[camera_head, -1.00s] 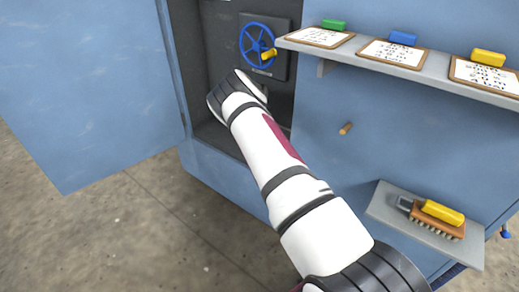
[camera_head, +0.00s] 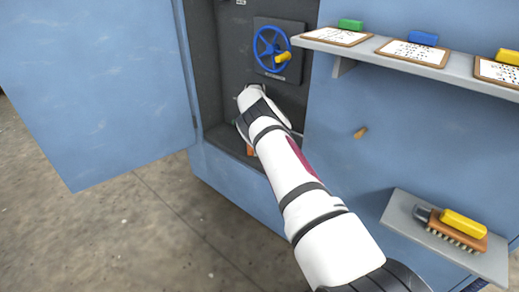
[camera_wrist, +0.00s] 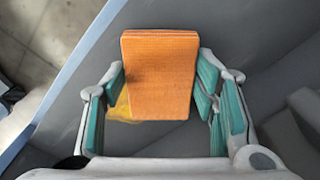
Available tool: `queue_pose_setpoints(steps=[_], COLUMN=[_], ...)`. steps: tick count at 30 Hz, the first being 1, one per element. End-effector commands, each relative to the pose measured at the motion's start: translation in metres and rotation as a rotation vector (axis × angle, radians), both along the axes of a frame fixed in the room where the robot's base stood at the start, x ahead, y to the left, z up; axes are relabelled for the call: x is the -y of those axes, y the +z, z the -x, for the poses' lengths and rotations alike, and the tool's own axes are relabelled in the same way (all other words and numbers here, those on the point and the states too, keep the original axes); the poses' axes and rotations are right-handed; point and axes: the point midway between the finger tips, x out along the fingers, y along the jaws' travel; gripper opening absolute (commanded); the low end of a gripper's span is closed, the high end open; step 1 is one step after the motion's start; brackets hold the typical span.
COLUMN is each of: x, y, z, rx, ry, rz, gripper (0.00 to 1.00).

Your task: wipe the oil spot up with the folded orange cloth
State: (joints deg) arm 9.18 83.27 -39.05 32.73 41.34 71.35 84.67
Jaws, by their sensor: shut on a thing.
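The folded orange cloth (camera_wrist: 160,60) is between the teal-padded fingers of my gripper (camera_wrist: 160,82) in the wrist view; the gripper is shut on it. In the head view only a small orange bit of the cloth (camera_head: 250,150) shows below my wrist, inside the open cabinet; the fingers are hidden there. The yellowish oil spot (camera_wrist: 122,112) shows on the grey cabinet floor in the wrist view. It peeks out at the cloth's lower left edge, and the cloth hides the rest. Whether the cloth touches the floor I cannot tell.
The blue cabinet door (camera_head: 95,100) stands open on the left. A blue handwheel (camera_head: 272,48) with a yellow knob is on the back wall above my wrist. A shelf (camera_head: 450,68) with clipboards juts out at upper right. A lower shelf (camera_head: 405,213) holds a brush (camera_head: 455,228).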

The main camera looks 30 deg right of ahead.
Motion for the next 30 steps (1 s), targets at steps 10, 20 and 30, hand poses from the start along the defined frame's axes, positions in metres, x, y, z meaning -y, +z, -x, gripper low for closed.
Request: queue_pose_setpoints(steps=[10,20,30], x=[-0.002,0.005,0.01], y=[-0.002,0.001,0.0], z=[-0.007,0.015,0.029], rx=[0.001,-0.002,0.001], ry=[-0.002,-0.005,-0.003], rz=[0.0,-0.001,0.0], gripper=[0.31,0.31,0.31])
